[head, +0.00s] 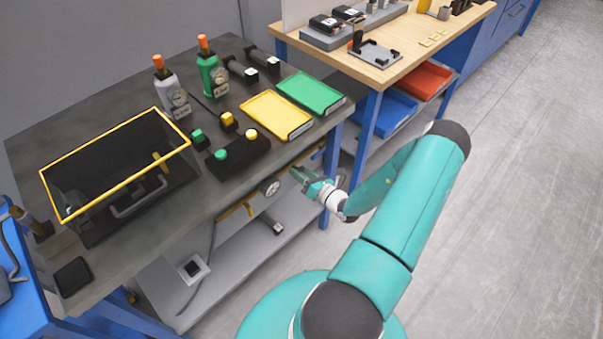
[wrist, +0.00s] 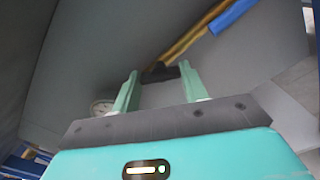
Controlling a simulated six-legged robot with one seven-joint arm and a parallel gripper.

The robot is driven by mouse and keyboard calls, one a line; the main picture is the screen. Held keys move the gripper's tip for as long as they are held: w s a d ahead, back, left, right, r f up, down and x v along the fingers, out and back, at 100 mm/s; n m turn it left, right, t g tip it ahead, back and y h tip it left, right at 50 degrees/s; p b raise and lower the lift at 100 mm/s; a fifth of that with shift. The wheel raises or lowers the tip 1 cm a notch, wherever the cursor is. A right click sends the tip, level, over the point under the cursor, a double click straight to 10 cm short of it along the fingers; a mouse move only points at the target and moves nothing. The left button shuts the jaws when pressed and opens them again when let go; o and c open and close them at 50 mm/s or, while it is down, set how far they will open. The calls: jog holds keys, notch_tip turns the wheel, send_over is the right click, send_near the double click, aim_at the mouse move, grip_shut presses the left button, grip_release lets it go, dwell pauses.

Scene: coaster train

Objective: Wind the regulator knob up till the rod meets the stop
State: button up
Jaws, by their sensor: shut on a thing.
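My gripper (head: 299,176) is low at the front edge of the grey workbench (head: 75,130), just right of a round dial gauge (head: 270,187). In the wrist view, the green fingers (wrist: 160,74) are shut on a small dark regulator knob (wrist: 159,73), with one finger on either side. The gauge (wrist: 102,106) also shows there, left of the fingers. A yellow pipe (wrist: 193,38) runs up and right behind the knob. In the head view the knob is hidden by my fingers. I cannot make out the rod or the stop in either view.
The bench carries a yellow-rimmed clear box (head: 115,160), a button box (head: 237,157), a yellow tray (head: 277,114), a green tray (head: 309,93) and two bottles. A grey lower shelf (head: 225,265) lies beneath. A blue bench leg (head: 331,160) stands close behind my gripper. The floor at right is clear.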

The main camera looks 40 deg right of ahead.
jog(key=shift+m, duration=1.2)
jog(key=o, duration=1)
jog(key=s, duration=1.4)
jog(key=shift+d, duration=0.15)
